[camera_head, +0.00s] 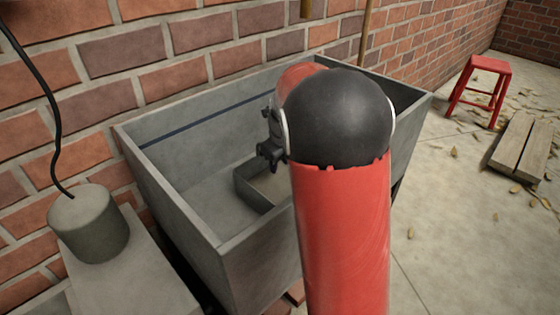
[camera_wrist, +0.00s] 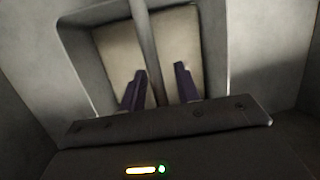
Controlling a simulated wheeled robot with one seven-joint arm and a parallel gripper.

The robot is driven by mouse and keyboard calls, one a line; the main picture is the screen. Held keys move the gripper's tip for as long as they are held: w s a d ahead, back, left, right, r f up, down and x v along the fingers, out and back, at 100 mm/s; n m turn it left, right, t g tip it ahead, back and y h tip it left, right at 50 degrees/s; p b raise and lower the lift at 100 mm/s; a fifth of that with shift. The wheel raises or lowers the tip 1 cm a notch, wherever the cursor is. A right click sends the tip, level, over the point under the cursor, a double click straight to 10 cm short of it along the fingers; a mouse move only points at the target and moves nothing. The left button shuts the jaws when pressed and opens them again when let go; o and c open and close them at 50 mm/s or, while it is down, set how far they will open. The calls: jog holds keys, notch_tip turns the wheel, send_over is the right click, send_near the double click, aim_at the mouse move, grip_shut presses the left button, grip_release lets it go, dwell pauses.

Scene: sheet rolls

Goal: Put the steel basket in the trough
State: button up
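The trough (camera_head: 190,210) is a deep grey rectangular tub against the brick wall. The steel basket (camera_head: 252,193) shows as a low grey open box inside the trough, near its floor; my arm hides its right part. In the wrist view the basket (camera_wrist: 76,45) lies below my gripper, with a pale bottom. Its thin handle (camera_wrist: 146,40) runs between my two dark fingers. My gripper (camera_wrist: 160,72) is open, with a finger on each side of the handle and a clear gap on the right. In the head view my arm hides the fingertips.
A grey cylinder (camera_head: 90,222) with a black cable stands on a ledge (camera_head: 130,270) at the left. A red stool (camera_head: 480,90) and a wooden plank piece (camera_head: 525,145) stand on the leaf-strewn floor at the right. The trough's left part is empty.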

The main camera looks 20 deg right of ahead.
jog(key=p+v, duration=0.1)
jog(key=v, duration=1.1)
jog(key=shift+r, duration=0.1)
